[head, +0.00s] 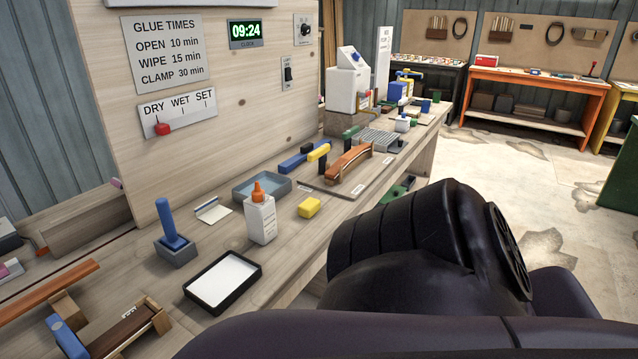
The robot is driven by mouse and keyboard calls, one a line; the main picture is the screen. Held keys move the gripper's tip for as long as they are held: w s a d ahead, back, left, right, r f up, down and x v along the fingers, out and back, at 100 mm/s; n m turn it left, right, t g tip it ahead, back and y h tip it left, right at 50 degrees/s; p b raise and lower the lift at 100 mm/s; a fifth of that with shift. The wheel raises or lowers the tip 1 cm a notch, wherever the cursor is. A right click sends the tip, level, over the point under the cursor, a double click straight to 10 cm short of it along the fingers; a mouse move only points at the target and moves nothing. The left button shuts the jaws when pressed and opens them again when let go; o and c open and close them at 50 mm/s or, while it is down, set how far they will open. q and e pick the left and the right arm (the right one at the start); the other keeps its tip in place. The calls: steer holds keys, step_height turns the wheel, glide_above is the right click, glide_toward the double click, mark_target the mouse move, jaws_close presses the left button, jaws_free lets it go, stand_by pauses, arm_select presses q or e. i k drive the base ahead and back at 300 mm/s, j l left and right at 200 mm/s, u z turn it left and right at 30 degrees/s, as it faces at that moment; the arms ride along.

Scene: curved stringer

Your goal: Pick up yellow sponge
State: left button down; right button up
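A small yellow sponge (309,208) lies on the wooden workbench (290,243), to the right of a white glue bottle with an orange cap (261,215). It lies flat, and nothing touches it. A dark arm of mine fills the lower right of the head view and hides part of the bench edge and floor. Neither gripper shows in this view.
A blue-grey tray (262,187) stands behind the glue bottle. A black-rimmed white tray (223,282) lies in front. A blue-handled tool stands in a grey block (176,250). A curved wooden piece (349,163) and clamps lie farther back. Bare bench surrounds the sponge's front.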

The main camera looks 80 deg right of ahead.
mark_target(310, 206)
steer(key=z, duration=2.4)
